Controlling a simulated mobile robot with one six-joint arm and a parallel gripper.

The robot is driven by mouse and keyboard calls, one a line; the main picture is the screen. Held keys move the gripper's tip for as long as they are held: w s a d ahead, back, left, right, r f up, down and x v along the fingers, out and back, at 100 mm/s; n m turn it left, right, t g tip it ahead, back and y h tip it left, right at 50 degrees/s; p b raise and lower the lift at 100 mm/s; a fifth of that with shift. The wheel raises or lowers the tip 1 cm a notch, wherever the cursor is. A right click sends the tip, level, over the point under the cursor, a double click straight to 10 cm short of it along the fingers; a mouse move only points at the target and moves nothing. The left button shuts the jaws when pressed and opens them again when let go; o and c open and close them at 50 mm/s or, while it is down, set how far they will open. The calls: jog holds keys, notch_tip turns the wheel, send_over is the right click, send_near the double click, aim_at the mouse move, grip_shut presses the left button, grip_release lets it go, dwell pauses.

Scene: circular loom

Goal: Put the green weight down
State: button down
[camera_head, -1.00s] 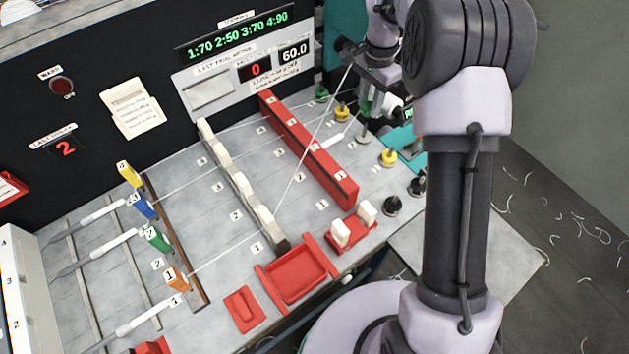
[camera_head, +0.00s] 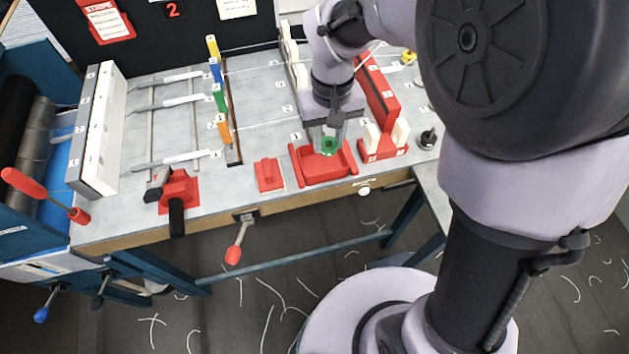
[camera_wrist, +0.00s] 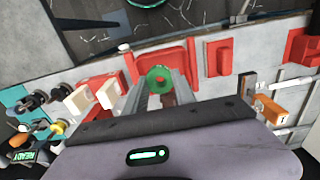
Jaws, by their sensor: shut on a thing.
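The green weight (camera_head: 328,146) is a small green piece between the fingers of my gripper (camera_head: 328,140), which points down over the red tray (camera_head: 346,170) at the table's front. In the wrist view the green weight (camera_wrist: 159,78) shows as a round green disc with a hole or reddish centre, held between the fingertips. The red tray (camera_wrist: 188,52) lies behind it there. My gripper is shut on the weight. I cannot tell whether the weight touches the tray floor.
A red block with white pegs (camera_head: 383,148) stands just right of the tray. A small red pad (camera_head: 269,175) lies to its left. A dark weight (camera_head: 428,138) sits farther right. Coloured numbered tabs (camera_head: 222,127) stand left. The table's front edge is close.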

notch_tip(320, 180, down, 10)
jog(key=b, duration=0.3)
jog(key=shift+w+r+b, duration=0.15)
jog(key=shift+b, duration=0.15)
jog(key=shift+r, duration=0.15)
jog(key=c, duration=1)
grip_release()
jog(key=shift+c, duration=0.2)
